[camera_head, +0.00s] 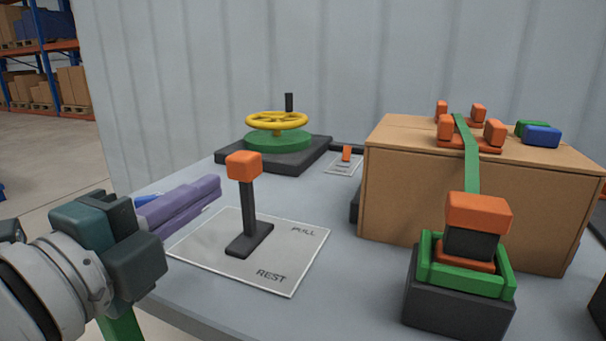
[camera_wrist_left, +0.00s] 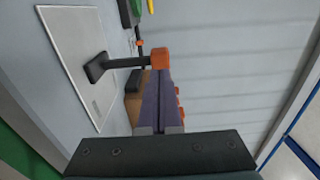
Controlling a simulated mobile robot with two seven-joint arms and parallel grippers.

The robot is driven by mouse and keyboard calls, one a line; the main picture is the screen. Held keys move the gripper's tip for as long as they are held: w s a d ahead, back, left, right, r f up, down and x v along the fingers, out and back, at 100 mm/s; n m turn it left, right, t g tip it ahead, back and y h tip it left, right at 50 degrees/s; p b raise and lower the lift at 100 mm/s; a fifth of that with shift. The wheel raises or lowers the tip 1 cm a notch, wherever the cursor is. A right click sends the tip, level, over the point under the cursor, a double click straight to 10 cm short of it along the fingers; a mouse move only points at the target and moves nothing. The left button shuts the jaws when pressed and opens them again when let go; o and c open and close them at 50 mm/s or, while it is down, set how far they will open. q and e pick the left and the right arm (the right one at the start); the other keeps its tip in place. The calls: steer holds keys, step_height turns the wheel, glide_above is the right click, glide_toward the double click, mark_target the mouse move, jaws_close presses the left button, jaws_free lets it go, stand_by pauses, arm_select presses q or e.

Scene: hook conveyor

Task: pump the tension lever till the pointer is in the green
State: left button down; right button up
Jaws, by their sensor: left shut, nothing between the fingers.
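The tension lever is a black post (camera_head: 249,207) with an orange knob (camera_head: 244,165), standing about upright on a pale plate (camera_head: 290,262) marked PULL and REST. In the left wrist view, the knob (camera_wrist_left: 160,58) shows just beyond the fingertips. My left gripper (camera_head: 217,184) has purple fingers, shut and empty, pointing at the knob from the left. I cannot tell whether they touch it. A green strap (camera_head: 470,165) runs over a cardboard box (camera_head: 460,205) down to an orange-topped buckle block (camera_head: 478,212). I cannot make out a pointer or its green zone. My right gripper is out of view.
A yellow handwheel (camera_head: 277,121) on a green and black base stands at the back. A small plate with an orange switch (camera_head: 346,154) lies behind the lever. Orange corner pieces, a green block and a blue block (camera_head: 542,136) sit on the box. The grey table (camera_head: 330,210) is clear around the lever plate.

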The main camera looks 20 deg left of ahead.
mark_target(241, 155)
arm_select(q)
steer(key=shift+w+d, duration=0.15)
steer(key=shift+w, duration=1.6)
steer(key=shift+r+p, duration=0.2)
steer(key=shift+p, duration=0.2)
steer(key=w+r+g+p, duration=0.2)
steer(key=p, duration=0.7)
steer(key=shift+w, duration=0.2)
steer(key=w+g+p, duration=0.2)
steer(key=p, duration=0.1)
steer(key=shift+d+f, duration=0.1)
steer(key=shift+f, duration=0.3)
steer(key=shift+x, duration=0.95)
steer(key=shift+f, duration=0.15)
